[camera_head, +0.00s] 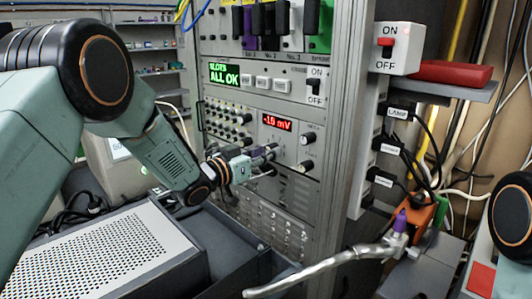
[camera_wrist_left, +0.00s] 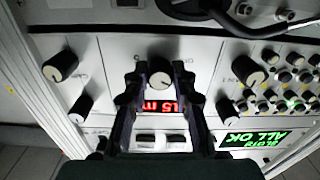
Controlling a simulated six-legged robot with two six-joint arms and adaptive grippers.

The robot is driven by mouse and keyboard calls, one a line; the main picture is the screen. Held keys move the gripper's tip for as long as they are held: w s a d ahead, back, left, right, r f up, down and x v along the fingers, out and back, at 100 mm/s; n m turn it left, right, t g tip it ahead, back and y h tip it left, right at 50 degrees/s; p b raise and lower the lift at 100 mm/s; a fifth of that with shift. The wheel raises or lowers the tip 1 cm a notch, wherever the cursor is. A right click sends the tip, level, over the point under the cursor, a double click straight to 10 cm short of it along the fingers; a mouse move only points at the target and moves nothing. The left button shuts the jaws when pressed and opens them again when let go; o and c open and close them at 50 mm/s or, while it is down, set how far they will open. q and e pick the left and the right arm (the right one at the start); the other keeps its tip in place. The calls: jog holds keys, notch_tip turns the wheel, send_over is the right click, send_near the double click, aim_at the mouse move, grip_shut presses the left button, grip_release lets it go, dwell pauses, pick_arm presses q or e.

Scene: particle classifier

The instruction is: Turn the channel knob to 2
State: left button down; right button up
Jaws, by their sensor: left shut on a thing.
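My left gripper (camera_head: 271,155) reaches from the left to the rack panel. In the left wrist view, which sees the panel upside down, its fingers (camera_wrist_left: 160,82) are shut on a dark knob with a pale face (camera_wrist_left: 160,74), taken as the channel knob. Its label is mostly hidden and I cannot read its setting. In the head view the gripper hides this knob. It sits just below the red display (camera_head: 277,123), which reads about -15 mV and also shows between the fingers in the wrist view (camera_wrist_left: 158,107). My right gripper is not in view.
Two other knobs (camera_head: 308,137) (camera_head: 306,166) sit right of the display. Left are rows of small knobs (camera_head: 228,118); above is a green "ALL OK" screen (camera_head: 224,74). A perforated-top box (camera_head: 110,250) stands below my left arm.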

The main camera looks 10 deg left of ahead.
pick_arm(q)
jog(key=shift+w+r+m+b, duration=0.1)
jog(key=shift+m+b, duration=0.55)
jog(key=shift+m, duration=1.45)
jog(key=shift+r+m+b, duration=0.1)
jog(key=shift+m+b, duration=0.55)
jog(key=shift+m, duration=1.45)
jog(key=c, duration=1.1)
grip_release()
jog(key=shift+f, duration=0.1)
jog(key=shift+a, duration=0.1)
